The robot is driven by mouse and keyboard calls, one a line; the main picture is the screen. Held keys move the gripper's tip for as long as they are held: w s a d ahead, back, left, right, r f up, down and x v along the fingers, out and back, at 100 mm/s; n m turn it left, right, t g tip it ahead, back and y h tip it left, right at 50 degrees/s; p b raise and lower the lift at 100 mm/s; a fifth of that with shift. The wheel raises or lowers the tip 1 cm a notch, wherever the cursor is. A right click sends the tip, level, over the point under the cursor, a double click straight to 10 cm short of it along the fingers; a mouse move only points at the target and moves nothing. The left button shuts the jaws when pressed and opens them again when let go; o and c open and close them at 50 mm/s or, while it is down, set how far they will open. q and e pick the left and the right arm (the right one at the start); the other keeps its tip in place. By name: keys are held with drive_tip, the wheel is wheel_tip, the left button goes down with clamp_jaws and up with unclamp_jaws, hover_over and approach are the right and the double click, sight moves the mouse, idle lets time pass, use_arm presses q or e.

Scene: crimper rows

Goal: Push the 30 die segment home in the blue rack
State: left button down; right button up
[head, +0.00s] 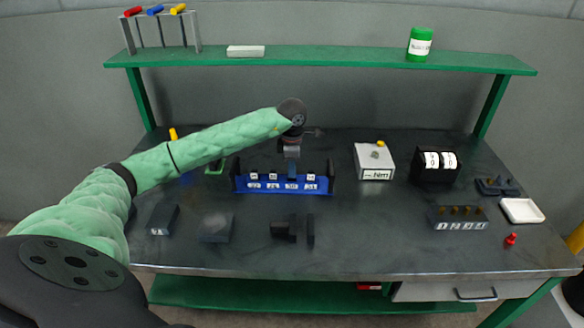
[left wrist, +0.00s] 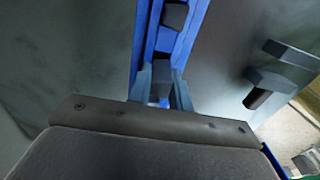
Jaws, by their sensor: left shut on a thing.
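The blue rack (head: 284,188) lies at the middle of the bench, with a row of white number labels along its front. Small die segments with white tops stand in it; one (head: 310,177) is right of my gripper. The labels are too small to read surely. My left gripper (head: 292,172) points down over the rack, right of its middle. In the left wrist view my left gripper (left wrist: 162,92) is shut on a dark grey die segment (left wrist: 162,72), in line with the blue channel. Its number is hidden, and I cannot tell how deep it sits. My right gripper is not in view.
A grey box with a yellow button (head: 375,161) and a black counter (head: 435,166) stand right of the rack. Dark blocks (head: 216,227) lie in front. A white tray (head: 522,211) is at the far right. A green shelf (head: 320,58) spans the back.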

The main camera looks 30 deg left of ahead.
use_arm(q)
drive_tip(key=shift+f+b, duration=1.15)
drive_tip(key=shift+f, duration=0.15)
drive_tip(key=c, duration=1.2)
unclamp_jaws()
wheel_tip(320, 180, up, 6)
drive_tip(key=shift+r+b, duration=0.15)
drive_tip(key=shift+b, duration=0.95)
drive_tip(key=shift+r, duration=0.75)
